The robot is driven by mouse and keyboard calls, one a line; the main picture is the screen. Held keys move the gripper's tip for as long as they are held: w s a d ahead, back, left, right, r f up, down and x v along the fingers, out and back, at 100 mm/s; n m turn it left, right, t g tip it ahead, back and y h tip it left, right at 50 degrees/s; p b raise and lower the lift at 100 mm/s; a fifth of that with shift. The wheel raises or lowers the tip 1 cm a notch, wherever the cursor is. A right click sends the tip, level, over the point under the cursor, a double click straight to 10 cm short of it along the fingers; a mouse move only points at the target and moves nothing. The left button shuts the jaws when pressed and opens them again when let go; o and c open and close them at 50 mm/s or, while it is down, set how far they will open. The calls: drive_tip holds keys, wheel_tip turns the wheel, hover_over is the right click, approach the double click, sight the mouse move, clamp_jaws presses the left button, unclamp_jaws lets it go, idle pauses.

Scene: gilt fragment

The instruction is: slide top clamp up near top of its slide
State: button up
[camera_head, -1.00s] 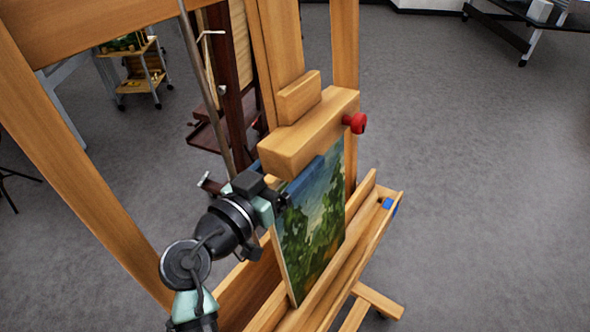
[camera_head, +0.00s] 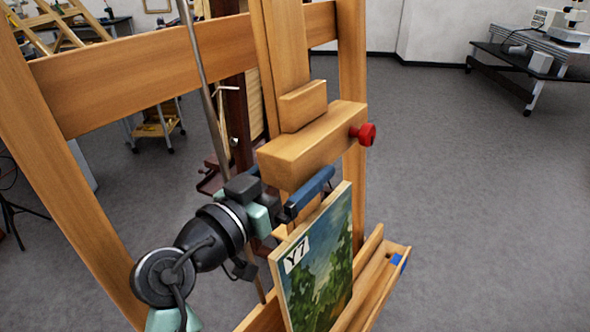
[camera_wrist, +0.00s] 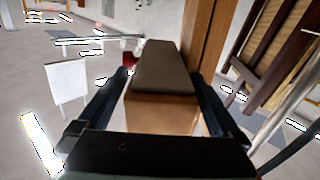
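The top clamp (camera_head: 312,146) is a wooden block on the easel's upright slide (camera_head: 281,44), with a red knob (camera_head: 363,134) at its right end. It stands above the top edge of the painting (camera_head: 318,264), with a gap between them. My gripper (camera_head: 300,190) reaches in from the left, with its blue finger just under the clamp. In the wrist view the fingers (camera_wrist: 162,85) are spread, one either side of the clamp (camera_wrist: 166,78), with small gaps visible. I cannot tell whether they touch it. The far finger is partly hidden in the head view.
The easel's left leg (camera_head: 60,170) and crossbar (camera_head: 150,75) stand close to my arm. A thin metal rod (camera_head: 203,85) runs behind my gripper. The lower ledge (camera_head: 372,285) holds the painting. The slide is bare above the clamp. Open floor lies to the right.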

drive_tip(key=shift+s+a+f, duration=0.1)
drive_tip(key=shift+f, duration=0.05)
drive_tip(key=b+v, duration=0.5)
drive_tip(key=v, duration=0.7)
drive_tip(key=shift+s+a, duration=0.15)
drive_tip(key=shift+s, duration=0.15)
